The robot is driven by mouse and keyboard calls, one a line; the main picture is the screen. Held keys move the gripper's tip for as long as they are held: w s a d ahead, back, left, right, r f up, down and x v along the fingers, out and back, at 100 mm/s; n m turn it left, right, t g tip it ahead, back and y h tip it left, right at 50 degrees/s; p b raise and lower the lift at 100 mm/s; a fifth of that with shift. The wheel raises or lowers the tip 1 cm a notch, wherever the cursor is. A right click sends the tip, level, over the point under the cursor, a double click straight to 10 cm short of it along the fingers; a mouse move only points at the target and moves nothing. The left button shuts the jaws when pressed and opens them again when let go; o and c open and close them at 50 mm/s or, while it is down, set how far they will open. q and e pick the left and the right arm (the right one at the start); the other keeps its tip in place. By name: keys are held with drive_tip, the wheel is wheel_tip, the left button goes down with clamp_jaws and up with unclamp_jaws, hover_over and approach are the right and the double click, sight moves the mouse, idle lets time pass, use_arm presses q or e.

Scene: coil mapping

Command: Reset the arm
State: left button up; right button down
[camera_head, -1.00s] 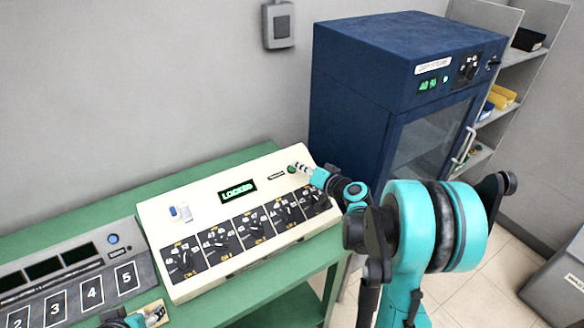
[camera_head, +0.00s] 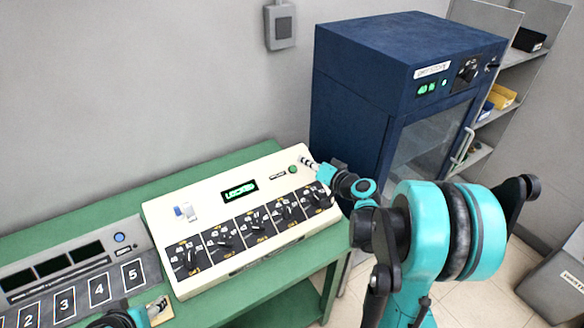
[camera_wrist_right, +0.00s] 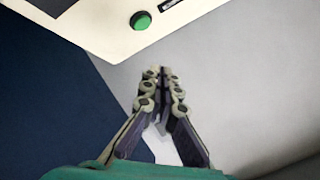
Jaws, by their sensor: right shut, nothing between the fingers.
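My right gripper (camera_head: 308,161) is shut and empty near the back right corner of a cream control box (camera_head: 215,202). In the right wrist view its fingertips (camera_wrist_right: 161,74) are together, apart from the green round button (camera_wrist_right: 141,20) on the box. The button (camera_head: 293,169) also shows in the head view, just left of the fingertips. The box has a green display (camera_head: 240,188) reading LOCKED and a row of black dials. My left gripper (camera_head: 155,308) shows only partly at the bottom edge; its jaws are unclear.
The box stands on a green table (camera_head: 130,208), beside a grey panel (camera_head: 75,275) with numbered squares. A dark blue cabinet (camera_head: 365,95) with a glass door stands behind my right arm. Shelves (camera_head: 520,75) are at the right. The wall side above the box is clear.

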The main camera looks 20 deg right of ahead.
drive_tip(key=s+a+f+n+g+b, duration=0.15)
drive_tip(key=s+a+n+g, duration=0.3)
drive_tip(key=s+a, duration=0.75)
drive_tip(key=s+a+f+n+g+h+b, duration=0.1)
drive_tip(key=s+a+f+g+h, duration=0.1)
drive_tip(key=s, duration=1.2)
wheel_tip(320, 180, down, 2)
drive_tip(key=shift+s+a+f+g+h, duration=0.15)
drive_tip(key=shift+g+h, duration=0.45)
drive_tip(key=shift+g, duration=0.05)
drive_tip(key=shift+n, duration=0.25)
